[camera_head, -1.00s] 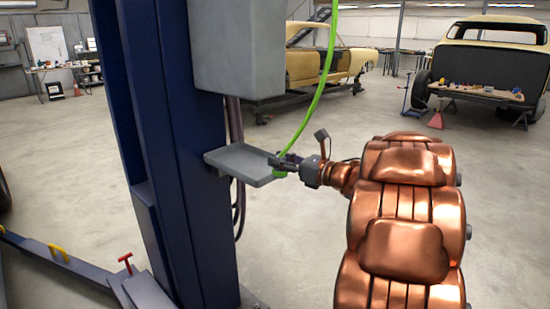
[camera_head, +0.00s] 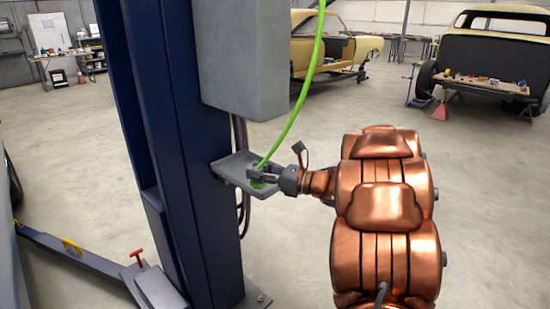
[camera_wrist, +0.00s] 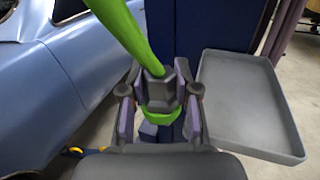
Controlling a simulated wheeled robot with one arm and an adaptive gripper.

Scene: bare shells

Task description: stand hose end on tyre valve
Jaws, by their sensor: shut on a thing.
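The bright green hose (camera_head: 300,95) hangs down from the top of the picture to my gripper (camera_head: 262,177). In the wrist view my gripper (camera_wrist: 158,98) is shut on the hose end, a dark grey fitting (camera_wrist: 158,88) with a green part below it. The green hose (camera_wrist: 124,28) runs up and left from there. No tyre valve can be made out in either view. The car body (camera_wrist: 50,75) fills the left of the wrist view.
A grey tray (camera_head: 225,168) on the blue lift post (camera_head: 175,150) is beside my gripper; in the wrist view the tray (camera_wrist: 245,95) is empty, to the right. A lift arm (camera_head: 75,255) lies low at left. The floor behind my arm is open.

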